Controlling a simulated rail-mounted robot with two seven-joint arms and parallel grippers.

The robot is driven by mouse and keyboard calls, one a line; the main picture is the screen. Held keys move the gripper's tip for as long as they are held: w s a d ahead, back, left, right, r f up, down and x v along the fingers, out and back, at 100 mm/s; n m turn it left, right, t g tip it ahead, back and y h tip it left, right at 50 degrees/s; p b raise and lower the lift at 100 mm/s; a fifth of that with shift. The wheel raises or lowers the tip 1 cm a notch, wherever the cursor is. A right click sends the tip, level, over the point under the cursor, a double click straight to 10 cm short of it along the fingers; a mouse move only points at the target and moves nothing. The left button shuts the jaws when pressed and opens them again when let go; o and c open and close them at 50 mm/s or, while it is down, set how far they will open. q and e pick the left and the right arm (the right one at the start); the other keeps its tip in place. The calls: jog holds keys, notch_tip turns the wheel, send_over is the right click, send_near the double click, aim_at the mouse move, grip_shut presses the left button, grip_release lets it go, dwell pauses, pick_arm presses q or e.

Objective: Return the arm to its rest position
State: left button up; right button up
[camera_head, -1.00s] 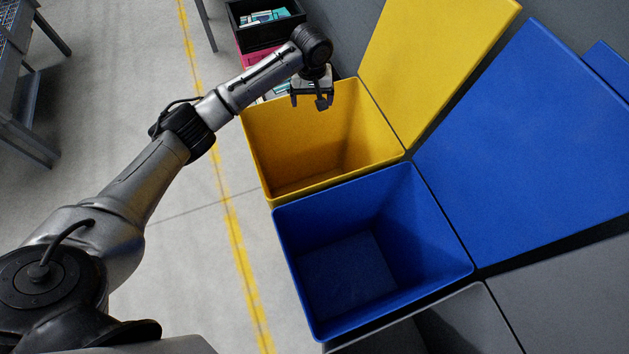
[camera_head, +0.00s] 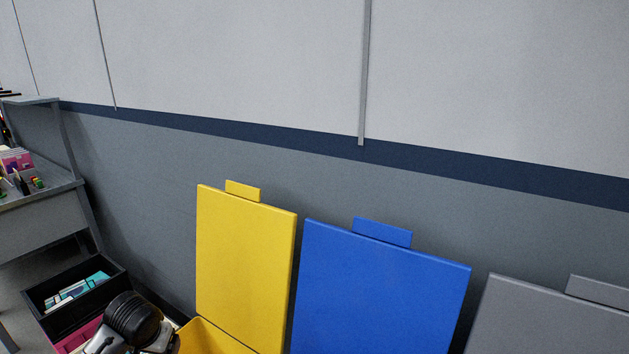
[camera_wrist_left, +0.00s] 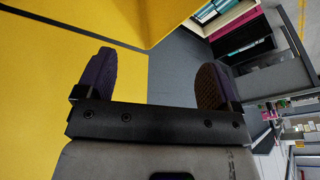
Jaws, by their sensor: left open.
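My left arm (camera_head: 132,318) shows only by its wrist end, at the bottom left of the head view, beside the open yellow bin (camera_head: 208,339). The rest of the arm is below the picture edge, and the fingers cannot be made out there. In the left wrist view my left gripper (camera_wrist_left: 157,80) has its two dark fingers wide apart with nothing between them. Yellow bin surfaces fill the left and top of that view, close to the fingers. My right gripper is in neither view.
Raised yellow (camera_head: 245,265), blue (camera_head: 385,290) and grey (camera_head: 545,318) lids stand along the wall (camera_head: 260,165). A black crate (camera_head: 98,282) with teal items is on the left, near my wrist. A grey table (camera_head: 40,215) with small objects stands behind it.

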pick_arm(q)
jog(key=d+r+m+t, duration=0.4)
jog(key=d+r+t, duration=0.15)
jog(key=r, duration=0.45)
jog(key=s+d+r+m+t+h+p, duration=0.1)
jog(key=s+d+r+m+t+p, duration=0.1)
jog(key=s+d, duration=0.4)
jog(key=s+d+f+n+g+p, duration=0.1)
jog(key=s+f+g+p, duration=0.15)
jog(key=s+f, duration=0.7)
jog(key=s+d+f+n+g+h+p, duration=0.1)
jog(key=s+f+n+g+p, duration=0.3)
jog(key=s, duration=1)
jog(key=s+d+f+m+g, duration=0.1)
jog(key=s+f, duration=0.7)
jog(key=s, duration=0.3)
notch_tip(320, 180, up, 38)
jog(key=p, duration=3.7)
jog(key=shift+s+p, duration=0.2)
jog(key=shift+p, duration=0.1)
jog(key=shift+d+r, duration=0.1)
